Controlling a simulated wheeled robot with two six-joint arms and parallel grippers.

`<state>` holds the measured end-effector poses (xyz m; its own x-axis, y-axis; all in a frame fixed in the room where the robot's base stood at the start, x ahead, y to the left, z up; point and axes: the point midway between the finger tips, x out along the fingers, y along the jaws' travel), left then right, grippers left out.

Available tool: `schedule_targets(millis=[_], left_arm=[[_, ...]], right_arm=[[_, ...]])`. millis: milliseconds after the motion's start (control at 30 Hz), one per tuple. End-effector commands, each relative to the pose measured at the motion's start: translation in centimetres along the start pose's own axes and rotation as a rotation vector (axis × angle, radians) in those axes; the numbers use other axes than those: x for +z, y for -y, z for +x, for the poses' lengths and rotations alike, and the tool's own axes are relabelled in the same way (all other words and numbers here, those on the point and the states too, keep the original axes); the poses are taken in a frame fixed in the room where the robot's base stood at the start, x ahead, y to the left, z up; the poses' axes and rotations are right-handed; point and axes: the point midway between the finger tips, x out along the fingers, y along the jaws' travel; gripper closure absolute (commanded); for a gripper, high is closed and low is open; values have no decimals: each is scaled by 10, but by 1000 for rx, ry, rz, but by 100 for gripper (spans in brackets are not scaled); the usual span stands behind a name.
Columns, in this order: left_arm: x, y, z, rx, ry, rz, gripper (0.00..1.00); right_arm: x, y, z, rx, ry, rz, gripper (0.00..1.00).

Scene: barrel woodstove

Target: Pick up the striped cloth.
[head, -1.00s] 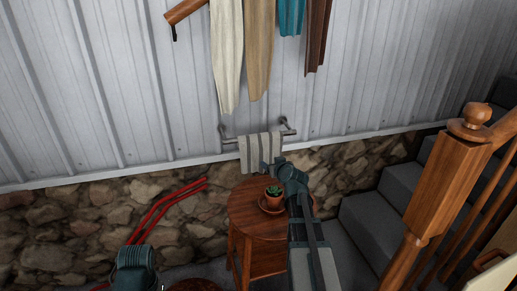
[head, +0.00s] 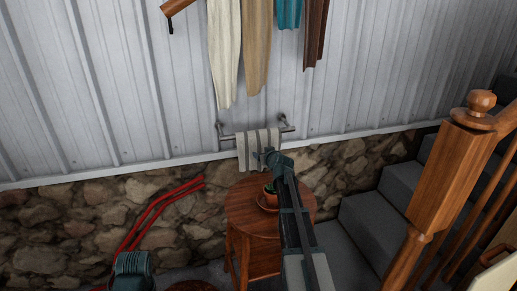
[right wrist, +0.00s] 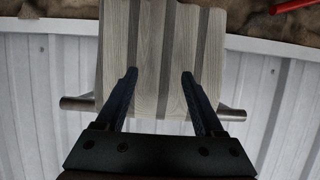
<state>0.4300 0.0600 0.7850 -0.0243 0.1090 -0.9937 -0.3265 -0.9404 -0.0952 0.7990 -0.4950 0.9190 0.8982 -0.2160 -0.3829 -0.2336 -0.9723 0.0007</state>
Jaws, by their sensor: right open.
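The striped cloth (head: 255,148) is light grey with darker stripes. It hangs over a metal wall rail (head: 229,137), low on the white panelled wall. My right gripper (head: 266,158) is in front of the cloth's lower right part in the head view. In the right wrist view its two fingers (right wrist: 160,80) are open and apart, with the cloth (right wrist: 150,35) showing between and beyond them. I cannot tell whether the fingertips touch the cloth. At the lower left of the head view is a teal part of my left arm; its fingers do not show.
A round wooden table (head: 240,205) with a small potted plant (head: 269,197) stands below the rail, under my right arm. Trousers (head: 256,50) hang above. A wooden newel post (head: 455,165) and stairs (head: 375,205) are to the right. Red tubing (head: 150,212) is at left.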

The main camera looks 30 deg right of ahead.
Motion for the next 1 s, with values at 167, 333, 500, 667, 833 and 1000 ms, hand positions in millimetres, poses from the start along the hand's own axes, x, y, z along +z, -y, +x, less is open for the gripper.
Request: schedule_targets(millis=[167, 333, 500, 667, 833, 1000], left_arm=[[0, -1, 7, 0, 0, 0, 31], [0, -1, 6, 0, 0, 0, 31], [0, -1, 6, 0, 0, 0, 31], [0, -1, 6, 0, 0, 0, 31], [0, -1, 6, 0, 0, 0, 31], [0, -1, 6, 0, 0, 0, 31]], right_arm=[[0, 0, 17, -1, 0, 0, 30], [0, 0, 15, 0, 0, 1, 32], [0, 0, 15, 0, 0, 1, 62], [0, 0, 15, 0, 0, 1, 91], [0, 0, 15, 0, 0, 1, 100], [0, 0, 15, 0, -1, 1, 100]])
